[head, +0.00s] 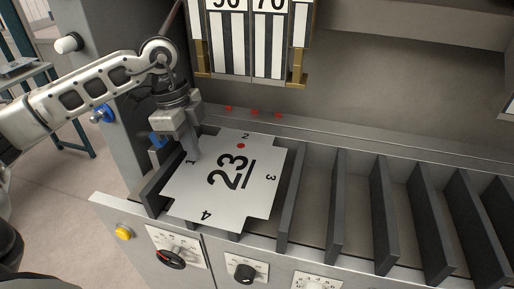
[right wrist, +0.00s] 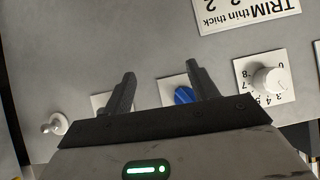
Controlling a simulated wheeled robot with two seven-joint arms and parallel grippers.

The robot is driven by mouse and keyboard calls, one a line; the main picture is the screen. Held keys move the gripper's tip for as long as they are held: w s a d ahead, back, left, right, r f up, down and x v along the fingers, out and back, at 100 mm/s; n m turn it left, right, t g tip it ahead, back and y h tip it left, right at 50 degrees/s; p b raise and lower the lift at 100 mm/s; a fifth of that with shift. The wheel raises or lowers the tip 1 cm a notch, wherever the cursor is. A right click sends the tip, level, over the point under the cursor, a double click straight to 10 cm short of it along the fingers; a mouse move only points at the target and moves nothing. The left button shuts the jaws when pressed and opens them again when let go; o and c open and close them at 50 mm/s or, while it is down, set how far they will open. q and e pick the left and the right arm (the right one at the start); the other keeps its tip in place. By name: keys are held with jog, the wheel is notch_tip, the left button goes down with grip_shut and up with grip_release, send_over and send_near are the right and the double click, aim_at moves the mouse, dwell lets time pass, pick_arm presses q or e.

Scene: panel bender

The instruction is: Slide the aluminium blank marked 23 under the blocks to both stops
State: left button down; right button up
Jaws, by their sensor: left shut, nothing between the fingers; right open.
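The aluminium blank marked 23 (head: 262,190) lies flat on the dark ribs of the machine bed at the left. It has notched corners, edge numbers 1 to 4 and a red dot near edge 2. My left gripper (head: 196,158) is shut and empty, pointing down at the blank's edge 1; I cannot tell whether its tips touch it. The striped blocks (head: 231,45) hang above and behind the blank, their numbers cut off by the picture's top. I cannot make out the two stops for certain. My right gripper (right wrist: 164,80) is open and empty in the right wrist view.
Bare ribs (head: 386,215) run to the right of the blank. The front panel carries a yellow button (head: 124,232) and dials (head: 245,273). Facing my right gripper are a blue knob (right wrist: 184,95), a white knob (right wrist: 271,81), a toggle (right wrist: 55,124) and a TRIM label (right wrist: 245,14).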

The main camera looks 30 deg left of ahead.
pick_arm(q)
jog(key=p, duration=0.3)
send_near(248, 174)
jog(key=f, duration=0.1)
jog(key=d+f, duration=0.1)
jog(key=f, duration=0.3)
jog(key=shift+w+d+f, duration=0.15)
jog(key=shift+w+d, duration=0.1)
jog(key=shift+f, duration=0.9)
jog(key=shift+s, duration=0.1)
pick_arm(e)
jog(key=shift+s+d+r, duration=0.45)
jog(key=shift+s+d, duration=0.05)
pick_arm(q)
jog(key=shift+f, duration=0.15)
pick_arm(e)
jog(key=shift+r, duration=0.1)
pick_arm(q)
jog(key=shift+a, duration=0.15)
